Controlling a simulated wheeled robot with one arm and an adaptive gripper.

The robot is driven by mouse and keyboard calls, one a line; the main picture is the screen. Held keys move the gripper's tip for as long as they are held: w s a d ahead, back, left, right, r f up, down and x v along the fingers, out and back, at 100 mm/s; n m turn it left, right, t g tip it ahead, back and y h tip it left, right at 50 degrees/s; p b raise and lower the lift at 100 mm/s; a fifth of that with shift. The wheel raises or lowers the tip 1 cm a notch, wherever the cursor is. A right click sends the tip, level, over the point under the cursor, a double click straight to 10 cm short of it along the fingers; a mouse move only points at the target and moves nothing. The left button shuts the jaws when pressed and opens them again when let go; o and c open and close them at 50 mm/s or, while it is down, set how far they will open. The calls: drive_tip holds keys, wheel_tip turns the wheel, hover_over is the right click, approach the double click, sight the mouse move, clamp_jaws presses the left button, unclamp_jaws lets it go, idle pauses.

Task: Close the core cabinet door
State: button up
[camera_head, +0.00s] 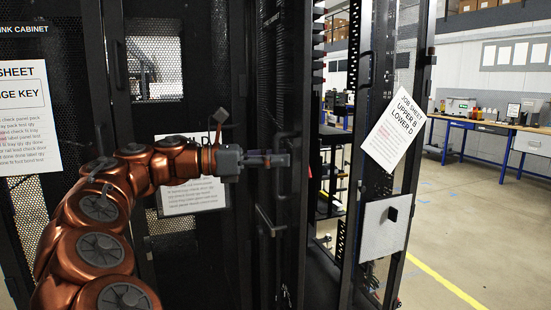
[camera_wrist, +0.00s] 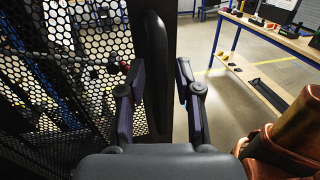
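My gripper (camera_head: 280,159) reaches right from my copper arm to the edge of a dark, perforated cabinet door (camera_head: 266,75). In the wrist view, my gripper's two fingers (camera_wrist: 158,100) are apart, one on each side of a dark upright handle (camera_wrist: 155,60). A gap shows between the handle and the right finger; I cannot tell whether the left finger touches it. The door's mesh (camera_wrist: 70,60) fills the left of that view. No label reading "core" is legible, so I cannot tell for certain which door is the core cabinet's.
Another door (camera_head: 375,220) with a tilted job sheet (camera_head: 398,122) stands at the right of the opening. A cabinet front with paper sheets (camera_head: 22,115) is at the left. Open floor (camera_head: 460,220) lies to the right, with workbenches (camera_head: 480,127) beyond.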

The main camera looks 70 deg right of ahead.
clamp_jaws()
drive_tip(key=shift+s+d, duration=0.1)
idle(0.5)
